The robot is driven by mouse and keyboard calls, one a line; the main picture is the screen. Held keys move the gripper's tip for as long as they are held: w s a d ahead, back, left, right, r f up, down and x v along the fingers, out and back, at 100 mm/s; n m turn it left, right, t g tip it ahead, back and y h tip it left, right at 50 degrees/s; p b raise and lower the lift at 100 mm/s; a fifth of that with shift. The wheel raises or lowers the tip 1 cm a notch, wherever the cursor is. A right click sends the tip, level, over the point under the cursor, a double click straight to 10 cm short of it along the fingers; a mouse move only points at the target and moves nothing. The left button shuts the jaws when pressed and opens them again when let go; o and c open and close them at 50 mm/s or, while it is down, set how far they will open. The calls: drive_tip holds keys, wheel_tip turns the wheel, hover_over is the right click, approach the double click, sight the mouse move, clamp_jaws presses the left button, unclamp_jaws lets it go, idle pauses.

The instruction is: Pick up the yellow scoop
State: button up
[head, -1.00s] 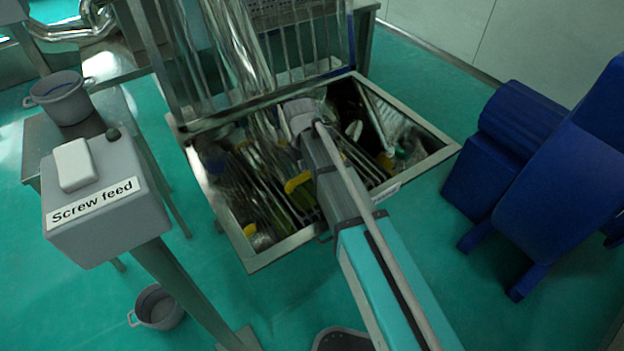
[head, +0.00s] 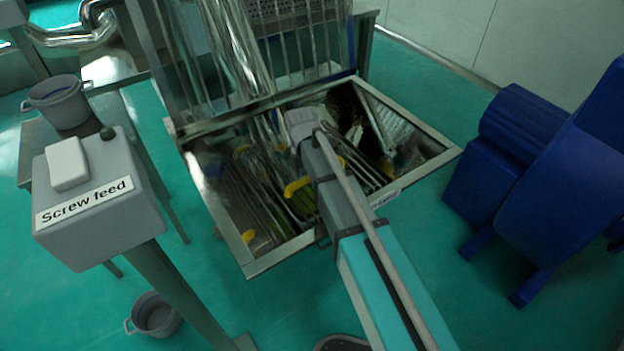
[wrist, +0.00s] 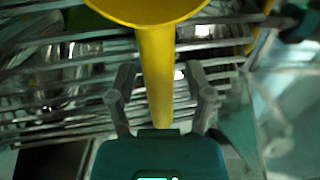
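The yellow scoop (wrist: 155,55) shows in the wrist view with its wide bowl at the top edge and its handle running down toward my gripper. My gripper (wrist: 160,76) is open. Its two fingers stand on either side of the handle, with a visible gap on both sides. In the head view, my arm reaches over the metal-framed bin and hides the gripper's fingers. A yellow piece (head: 298,185) shows just left of the arm there; I cannot tell whether it is this scoop.
The bin's metal rim (head: 270,262) surrounds metal bars and reflective walls. Clear upright panels (head: 290,75) stand behind it. A grey "Screw feed" box (head: 95,215) stands left, with a grey pot (head: 60,103) behind it. A blue machine (head: 540,190) stands right.

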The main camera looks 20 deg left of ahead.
clamp_jaws()
drive_tip(key=shift+r, duration=0.15)
drive_tip(key=shift+r+p, duration=0.95)
drive_tip(key=shift+p, duration=0.15)
drive_tip(key=s+a+r+p, duration=0.2)
drive_tip(key=a+r+p, duration=0.3)
drive_tip(key=a, duration=0.1)
drive_tip(key=s+a+r+p, duration=0.3)
drive_tip(key=a+r+p, duration=0.2)
drive_tip(key=a, duration=0.2)
drive_tip(key=shift+s+r+p, duration=0.25)
drive_tip(key=shift+r+p, duration=0.15)
